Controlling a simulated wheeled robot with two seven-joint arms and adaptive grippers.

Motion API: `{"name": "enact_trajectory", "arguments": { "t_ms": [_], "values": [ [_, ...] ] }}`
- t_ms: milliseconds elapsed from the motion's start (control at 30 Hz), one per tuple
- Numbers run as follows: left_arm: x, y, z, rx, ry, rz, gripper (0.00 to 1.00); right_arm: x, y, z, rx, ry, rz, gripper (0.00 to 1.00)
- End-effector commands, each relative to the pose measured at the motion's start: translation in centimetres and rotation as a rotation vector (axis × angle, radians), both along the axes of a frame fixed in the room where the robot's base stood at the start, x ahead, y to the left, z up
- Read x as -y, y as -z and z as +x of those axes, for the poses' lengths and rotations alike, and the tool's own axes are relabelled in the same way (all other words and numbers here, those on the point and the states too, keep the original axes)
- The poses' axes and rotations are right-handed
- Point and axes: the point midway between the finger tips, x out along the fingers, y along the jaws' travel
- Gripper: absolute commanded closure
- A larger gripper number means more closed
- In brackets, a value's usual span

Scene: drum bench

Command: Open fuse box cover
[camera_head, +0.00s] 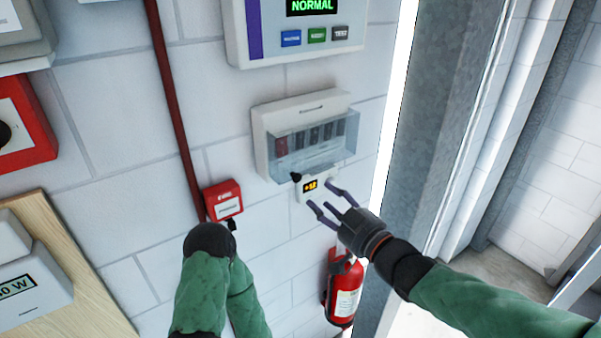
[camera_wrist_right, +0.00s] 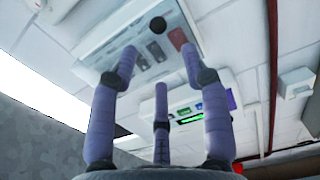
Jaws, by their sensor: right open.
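The fuse box (camera_head: 262,120) is a pale box on the white block wall. Its clear cover (camera_head: 318,158) lies over a row of dark switches and one red one. A black knob (camera_head: 296,177) sits at the cover's lower left corner; it also shows in the right wrist view (camera_wrist_right: 158,25). My right gripper (camera_head: 326,200) is open and empty, just below and right of the cover, apart from it in the head view. In the right wrist view its three fingers (camera_wrist_right: 160,62) point up toward the fuse box (camera_wrist_right: 97,43). My left gripper is not visible.
A small display (camera_head: 311,187) is below the cover, close to my right fingers. A panel reading NORMAL (camera_head: 270,47) is above. A red call point (camera_head: 224,201) and red pipe (camera_head: 175,105) are left. A fire extinguisher (camera_head: 344,291) hangs below.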

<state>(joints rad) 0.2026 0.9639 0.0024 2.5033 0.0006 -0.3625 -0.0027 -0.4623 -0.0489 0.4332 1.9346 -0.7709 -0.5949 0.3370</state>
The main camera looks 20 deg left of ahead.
Motion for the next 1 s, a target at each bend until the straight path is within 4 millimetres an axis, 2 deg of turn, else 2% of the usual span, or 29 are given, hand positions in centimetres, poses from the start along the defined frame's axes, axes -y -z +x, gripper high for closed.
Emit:
{"name": "enact_trajectory", "arguments": {
  "t_ms": [500, 733, 1000],
  "values": [
    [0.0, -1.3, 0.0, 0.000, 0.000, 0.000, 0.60, -6.1, 0.1, 4.7, -0.003, 0.000, -0.001, 0.53],
    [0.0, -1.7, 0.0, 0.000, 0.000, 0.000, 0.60, -7.6, 0.1, 6.0, -0.003, 0.002, 0.000, 0.53],
    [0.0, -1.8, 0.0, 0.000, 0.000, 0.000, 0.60, -8.0, 0.1, 6.3, -0.001, 0.002, 0.000, 0.53]
  ]
}}
